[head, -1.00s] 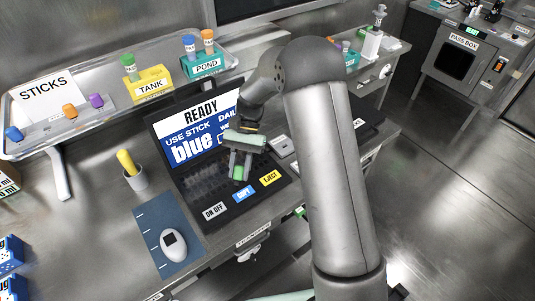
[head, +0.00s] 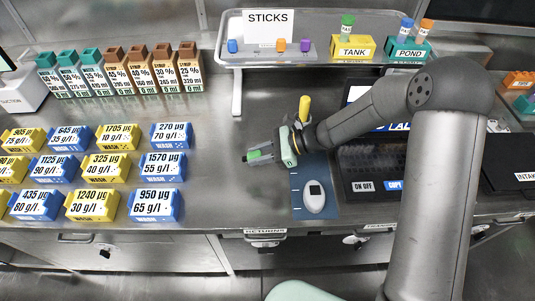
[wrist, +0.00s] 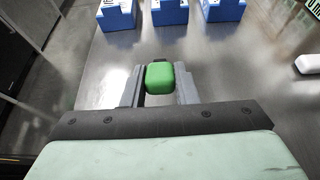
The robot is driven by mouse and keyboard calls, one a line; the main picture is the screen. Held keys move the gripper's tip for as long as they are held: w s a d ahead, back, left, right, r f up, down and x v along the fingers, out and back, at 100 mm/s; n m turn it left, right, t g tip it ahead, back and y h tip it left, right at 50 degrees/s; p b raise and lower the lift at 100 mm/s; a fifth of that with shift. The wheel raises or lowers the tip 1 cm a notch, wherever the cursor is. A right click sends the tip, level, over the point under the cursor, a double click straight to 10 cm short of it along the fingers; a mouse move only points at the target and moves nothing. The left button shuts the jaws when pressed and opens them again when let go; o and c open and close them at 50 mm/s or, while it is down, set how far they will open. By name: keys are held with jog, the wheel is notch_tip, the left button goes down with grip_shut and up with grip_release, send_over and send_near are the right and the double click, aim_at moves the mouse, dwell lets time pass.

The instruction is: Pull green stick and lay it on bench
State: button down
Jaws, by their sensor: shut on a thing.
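My gripper (head: 256,155) is shut on the green stick (head: 254,154) and holds it over the metal bench (head: 226,200), left of the blue mat. In the wrist view the green stick (wrist: 159,78) sits between the two grey fingers, above the bare bench top. Whether it touches the bench cannot be told. The rest of the stick is hidden behind its green end and the fingers.
Several blue and yellow labelled blocks (head: 163,167) stand left of my gripper. A blue mat (head: 314,178) with a white device (head: 314,197) and a laptop (head: 370,165) lie to the right. A shelf (head: 300,58) holds other sticks. Bench is clear in front.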

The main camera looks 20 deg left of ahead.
aim_at(259, 176)
jog(key=shift+a+f, duration=0.1)
jog(key=shift+f+b, duration=0.7)
jog(key=shift+f, duration=0.15)
jog(key=shift+f+b, duration=1.9)
jog(key=shift+f, duration=0.95)
jog(key=c, duration=1.1)
grip_release()
jog(key=shift+o, duration=0.2)
jog(key=b+v, duration=0.1)
jog(key=v, duration=1.6)
jog(key=shift+d+r, duration=0.15)
jog(key=shift+d, duration=0.1)
